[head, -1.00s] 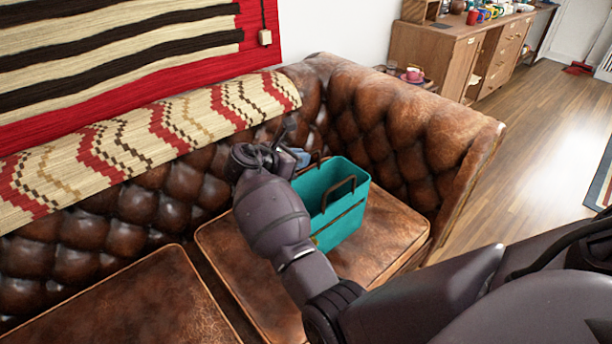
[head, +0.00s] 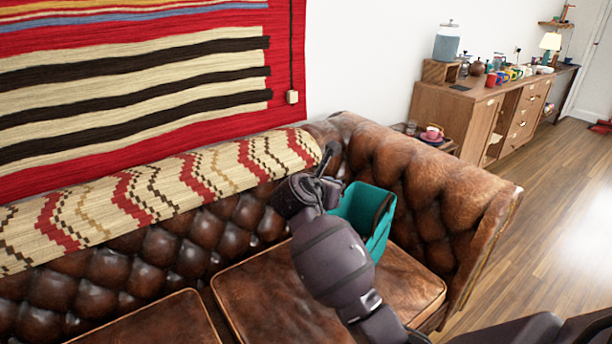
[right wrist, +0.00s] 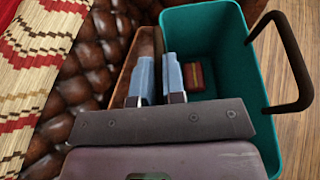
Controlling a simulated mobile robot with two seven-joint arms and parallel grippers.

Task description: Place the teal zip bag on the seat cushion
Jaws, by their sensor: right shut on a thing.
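The teal bag (head: 374,225), an open-topped, box-like tote with dark handles, is over the right seat cushion (head: 270,295), close to the sofa's right arm. It appears raised a little above the cushion; its lower part is partly hidden by my arm. My right gripper (head: 318,180) is at its left side. In the right wrist view, the blue fingers (right wrist: 158,78) are shut on the left side of the teal bag (right wrist: 265,120); whether on wall or handle is unclear. A small red thing (right wrist: 194,77) shows inside it. My left gripper is not in view.
The tufted brown sofa back (head: 180,230) and arm (head: 440,190) rise close around the bag. A patterned throw (head: 130,200) lies along the back. A small side table with a pink cup (head: 433,132) stands behind the arm. The left seat cushion (head: 160,322) is bare.

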